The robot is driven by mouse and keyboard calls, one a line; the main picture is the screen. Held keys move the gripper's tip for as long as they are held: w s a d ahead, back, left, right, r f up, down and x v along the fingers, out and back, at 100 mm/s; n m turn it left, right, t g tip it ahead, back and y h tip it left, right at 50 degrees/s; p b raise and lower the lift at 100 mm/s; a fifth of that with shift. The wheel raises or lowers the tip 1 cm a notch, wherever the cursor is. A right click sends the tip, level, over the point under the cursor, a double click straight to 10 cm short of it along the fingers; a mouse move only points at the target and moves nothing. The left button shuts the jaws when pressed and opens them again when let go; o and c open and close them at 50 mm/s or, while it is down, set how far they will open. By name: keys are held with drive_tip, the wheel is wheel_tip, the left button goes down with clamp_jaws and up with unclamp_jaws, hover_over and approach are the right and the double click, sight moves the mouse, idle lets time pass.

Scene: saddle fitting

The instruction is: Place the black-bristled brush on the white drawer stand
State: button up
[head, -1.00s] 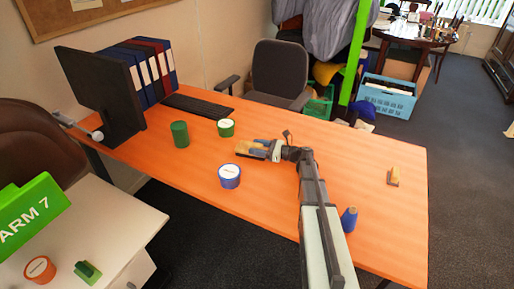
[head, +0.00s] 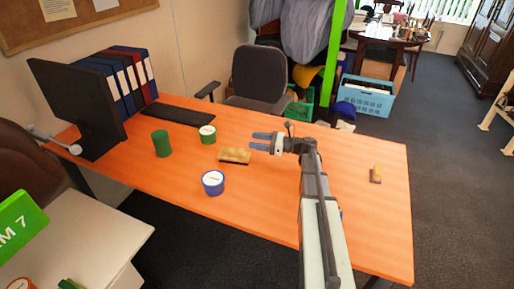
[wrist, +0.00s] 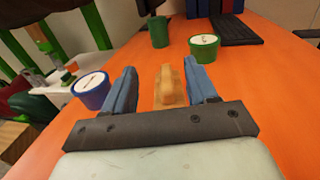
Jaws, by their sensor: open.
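A small brush (head: 376,175) with a tan grip and a dark underside stands at the right of the orange desk; its bristles are too small to make out clearly. Another tan brush-like block (head: 235,156) lies mid-desk, just left of my fingertips. In the wrist view this tan block (wrist: 170,88) lies ahead between my blue fingers, with no visible contact. My gripper (head: 261,142) is open and empty above the desk; its spread fingers also show in the wrist view (wrist: 163,92). The white drawer stand (head: 105,232) is at the lower left, partly cut off.
A blue-and-white tub (head: 213,184), a green-and-white tub (head: 207,135) and a green cylinder (head: 161,144) stand left of the gripper. The monitor (head: 78,105) and binders fill the desk's far left. A green sign (head: 20,228) stands over the stand. The desk's right side is mostly clear.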

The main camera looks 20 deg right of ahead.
drive_tip(key=shift+o, duration=1.4)
drive_tip(key=shift+r, duration=0.3)
drive_tip(key=o, duration=0.4)
drive_tip(key=w+a+r+n+g, duration=0.15)
drive_tip(key=a+r, duration=0.25)
drive_tip(key=r, duration=0.4)
drive_tip(key=n+g+h, duration=0.4)
drive_tip(key=n+h, duration=0.4)
drive_tip(key=n, duration=2.6)
approach(238, 149)
drive_tip(key=shift+n+t, duration=0.25)
drive_tip(key=shift+s+x, duration=0.2)
drive_tip(key=shift+x, duration=6)
